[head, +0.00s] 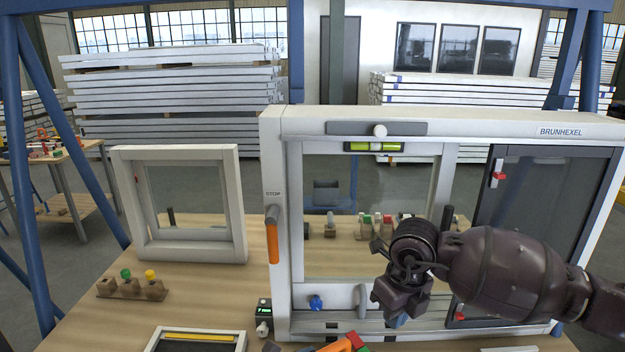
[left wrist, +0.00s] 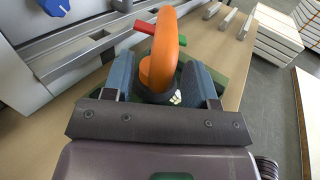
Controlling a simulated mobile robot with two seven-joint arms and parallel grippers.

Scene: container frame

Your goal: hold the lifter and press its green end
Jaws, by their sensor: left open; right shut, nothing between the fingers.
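The lifter (head: 338,346) shows at the bottom edge of the head view, mostly cut off. In the left wrist view it has a thick curved orange handle (left wrist: 166,45), a red end (left wrist: 145,27) and a green end (left wrist: 183,41). My left gripper (left wrist: 165,88) is open, with a blue-grey finger on each side of the orange handle's lower part. Whether a finger touches it, I cannot tell. My right gripper (head: 400,308) is shut and empty, in front of the big frame's lower right, apart from the lifter.
The large white frame (head: 275,180) stands behind the lifter, with an orange lever (head: 272,235) and a blue knob (head: 316,302). A smaller frame (head: 228,200) and a wooden block with coloured knobs (head: 130,292) are at left. A tray (head: 195,347) lies at the front.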

